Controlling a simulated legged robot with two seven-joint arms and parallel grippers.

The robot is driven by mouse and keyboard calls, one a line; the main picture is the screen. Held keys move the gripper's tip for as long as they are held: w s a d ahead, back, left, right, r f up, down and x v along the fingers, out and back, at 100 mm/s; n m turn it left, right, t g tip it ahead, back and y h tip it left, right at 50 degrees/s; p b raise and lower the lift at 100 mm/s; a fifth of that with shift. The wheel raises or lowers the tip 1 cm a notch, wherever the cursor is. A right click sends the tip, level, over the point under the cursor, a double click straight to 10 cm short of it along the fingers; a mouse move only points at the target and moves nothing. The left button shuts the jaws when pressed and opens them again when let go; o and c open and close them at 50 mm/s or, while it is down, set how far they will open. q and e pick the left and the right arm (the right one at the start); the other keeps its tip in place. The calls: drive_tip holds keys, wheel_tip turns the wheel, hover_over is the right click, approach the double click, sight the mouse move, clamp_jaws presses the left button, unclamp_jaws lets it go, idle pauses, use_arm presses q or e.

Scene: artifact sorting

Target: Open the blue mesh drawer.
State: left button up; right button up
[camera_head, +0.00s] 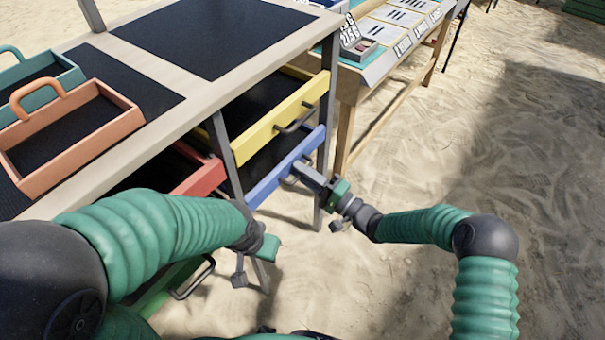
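The blue drawer (268,184) is the lower drawer on the right side of the table, under the yellow one. Its front is blue and its inside looks black; the mesh is too small to make out. Its dark handle (289,181) is partly covered by my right gripper. My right gripper (306,172) reaches in from the right, with its fingers at the handle's right part. I cannot tell whether they are closed on it. My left gripper (256,258) hangs in front of the table's middle leg, away from the blue drawer; its finger opening is not clear.
A yellow drawer (268,128) is directly above, and a red drawer (203,177) and green drawer (160,290) are at left. Orange (110,135) and teal (66,72) trays stand on the table. A second table (350,88) stands behind. Open sand lies to the right.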

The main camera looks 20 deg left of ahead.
clamp_jaws()
drive_tip(key=shift+s+f, duration=0.1)
drive_tip(key=shift+f, duration=0.05)
idle(1.2)
